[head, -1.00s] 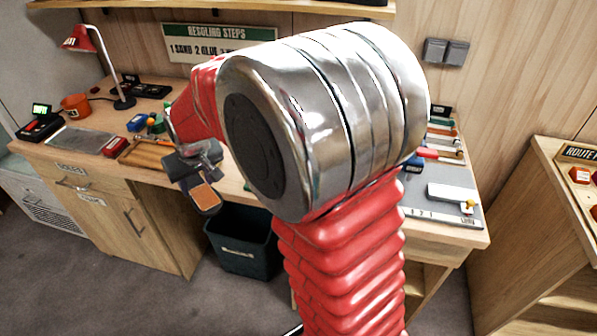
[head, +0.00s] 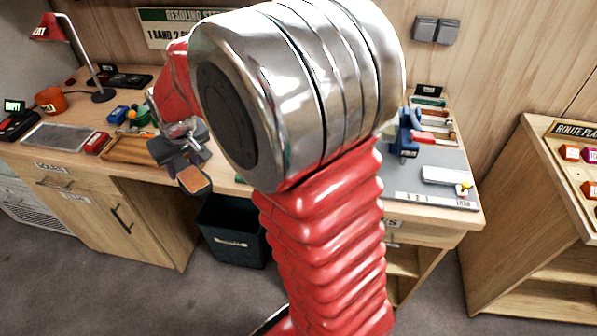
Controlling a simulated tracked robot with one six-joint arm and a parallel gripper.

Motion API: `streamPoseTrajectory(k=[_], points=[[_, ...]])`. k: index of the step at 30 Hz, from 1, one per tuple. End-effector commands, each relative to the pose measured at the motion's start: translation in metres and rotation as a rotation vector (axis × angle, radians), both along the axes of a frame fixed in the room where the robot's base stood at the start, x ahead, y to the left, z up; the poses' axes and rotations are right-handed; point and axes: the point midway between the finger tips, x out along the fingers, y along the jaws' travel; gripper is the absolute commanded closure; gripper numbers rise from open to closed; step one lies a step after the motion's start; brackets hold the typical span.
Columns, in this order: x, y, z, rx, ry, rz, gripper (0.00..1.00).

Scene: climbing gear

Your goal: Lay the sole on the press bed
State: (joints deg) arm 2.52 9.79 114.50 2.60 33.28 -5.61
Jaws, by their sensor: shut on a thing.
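My gripper (head: 184,162) hangs above the front edge of the workbench, left of the middle in the head view. It is shut on a small dark piece with a tan-orange face (head: 194,180), which looks like the sole. The piece is tilted and held below the jaws, clear of the bench. A blue device with a small label (head: 404,143) stands on the grey mat at the right of the bench. I cannot tell whether it is the press. My large arm joint hides the middle of the bench, and no press bed is clearly visible.
A wooden tray (head: 128,148), a red-topped block (head: 97,142) and a grey plate (head: 58,137) lie left of my gripper. A red lamp (head: 47,28) stands behind. A dark bin (head: 232,230) is under the bench. A white block (head: 445,176) lies at right.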

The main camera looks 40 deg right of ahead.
Motion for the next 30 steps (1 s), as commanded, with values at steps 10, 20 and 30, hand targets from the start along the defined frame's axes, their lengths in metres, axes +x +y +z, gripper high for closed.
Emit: streamPoseTrajectory(k=[10,20,30], points=[[-0.026,-0.075,0.009,0.0,-0.002,0.091,0.84],[-0.067,-0.146,0.022,0.002,-0.002,0.231,0.84],[-0.122,-0.214,0.044,0.001,-0.002,0.427,0.84]])
